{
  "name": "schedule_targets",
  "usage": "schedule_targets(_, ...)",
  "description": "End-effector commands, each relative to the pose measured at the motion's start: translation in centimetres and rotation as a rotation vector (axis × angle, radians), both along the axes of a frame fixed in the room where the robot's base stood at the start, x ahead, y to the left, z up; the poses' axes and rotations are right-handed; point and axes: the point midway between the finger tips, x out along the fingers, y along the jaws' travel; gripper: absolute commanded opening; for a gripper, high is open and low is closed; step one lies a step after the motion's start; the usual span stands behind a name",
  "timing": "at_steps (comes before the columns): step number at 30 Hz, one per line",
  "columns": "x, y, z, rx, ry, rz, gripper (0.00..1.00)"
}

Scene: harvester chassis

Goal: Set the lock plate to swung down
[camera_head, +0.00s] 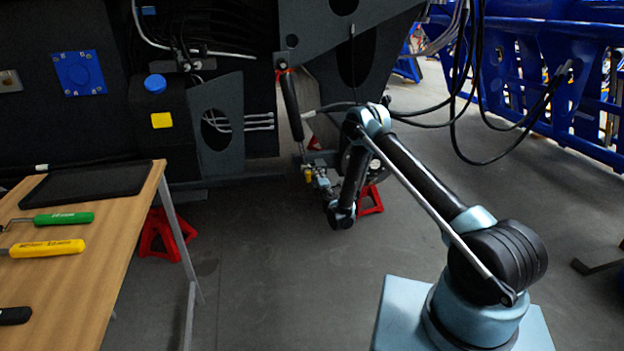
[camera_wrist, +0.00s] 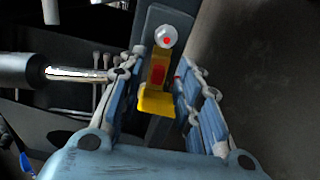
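The lock plate (camera_wrist: 153,105) appears to be the yellow piece with a red patch in the wrist view. It hangs from a dark bracket (camera_wrist: 176,22), below a round silver knob with a red dot (camera_wrist: 167,37). My gripper (camera_wrist: 161,65) is open, with one finger on each side of the yellow piece. Gaps show between the fingers and the piece. In the head view, my gripper (camera_head: 312,168) is low by the chassis, next to a small yellow spot (camera_head: 308,173). The plate's exact angle cannot be told there.
A dark cylinder with a shiny rod (camera_wrist: 75,74) lies left of my gripper in the wrist view. Red stands (camera_head: 369,200) are on the floor under the chassis (camera_head: 225,120). Black cables (camera_head: 455,100) hang behind my arm. A wooden table (camera_head: 75,285) with tools is at left.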

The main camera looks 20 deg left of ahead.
Motion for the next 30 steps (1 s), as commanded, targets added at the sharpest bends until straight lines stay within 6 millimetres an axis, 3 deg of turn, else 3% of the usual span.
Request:
schedule_targets(10,-0.6,1.5,0.0,0.000,0.000,0.013,0.32)
schedule_targets(11,-0.7,1.6,0.0,0.000,0.000,0.014,0.29)
schedule_targets(15,-0.9,1.9,0.0,0.000,0.000,0.017,0.00)
schedule_targets(19,-1.0,2.1,0.0,0.000,0.000,0.019,0.00)
schedule_targets(20,-0.9,1.0,0.0,0.000,0.001,0.016,0.00)
schedule_targets(30,-1.0,2.2,-0.3,-0.053,-0.032,0.020,0.00)
